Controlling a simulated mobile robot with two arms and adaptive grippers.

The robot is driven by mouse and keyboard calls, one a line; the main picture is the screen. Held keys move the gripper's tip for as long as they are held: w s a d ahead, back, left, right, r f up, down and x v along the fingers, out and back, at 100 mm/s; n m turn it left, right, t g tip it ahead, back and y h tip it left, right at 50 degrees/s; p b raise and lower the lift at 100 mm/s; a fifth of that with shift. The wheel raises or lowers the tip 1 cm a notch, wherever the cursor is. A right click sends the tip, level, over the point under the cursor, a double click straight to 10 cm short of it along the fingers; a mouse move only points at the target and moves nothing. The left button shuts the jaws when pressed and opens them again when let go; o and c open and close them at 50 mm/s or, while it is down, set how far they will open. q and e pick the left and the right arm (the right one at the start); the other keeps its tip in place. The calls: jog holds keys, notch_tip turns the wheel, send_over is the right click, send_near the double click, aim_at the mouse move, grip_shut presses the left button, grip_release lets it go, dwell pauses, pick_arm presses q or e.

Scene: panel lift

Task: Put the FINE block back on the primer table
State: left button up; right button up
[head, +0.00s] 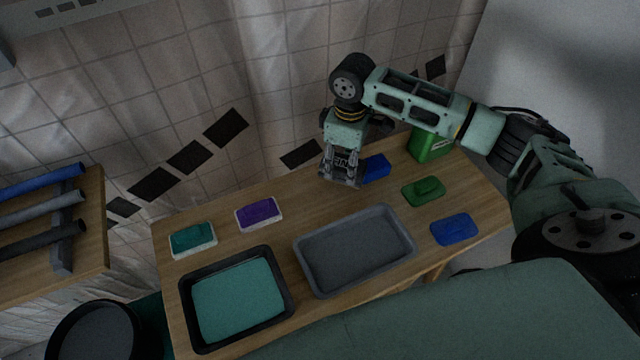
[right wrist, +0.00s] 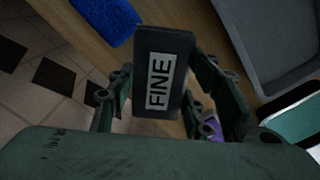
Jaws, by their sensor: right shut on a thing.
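My right gripper (head: 340,180) is shut on the FINE block, at the back edge of the wooden table (head: 300,205). The FINE block (right wrist: 163,72) is dark with a white label reading FINE and sits between the fingers in the right wrist view (right wrist: 165,110). In the head view the block (head: 344,162) is partly covered by the fingers. I cannot tell whether it touches the tabletop. My left gripper is not in view.
A grey tray (head: 355,250), black tray (head: 287,295), purple block (head: 259,213) and teal block (head: 192,238) lie left and front.

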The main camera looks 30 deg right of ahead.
aim_at(320, 173)
jog(key=a+f, duration=0.1)
jog(key=w+a+f, duration=0.1)
jog(key=a, duration=0.1)
jog(key=a+f, duration=0.1)
jog(key=a, duration=0.1)
jog(key=shift+w, duration=0.35)
jog(key=shift+w+a+f, duration=0.15)
jog(key=shift+a+f, duration=0.2)
notch_tip(320, 173, down, 4)
jog(key=shift+r+p, duration=0.1)
jog(key=shift+p, duration=0.2)
jog(key=o, duration=1.2)
notch_tip(320, 173, up, 12)
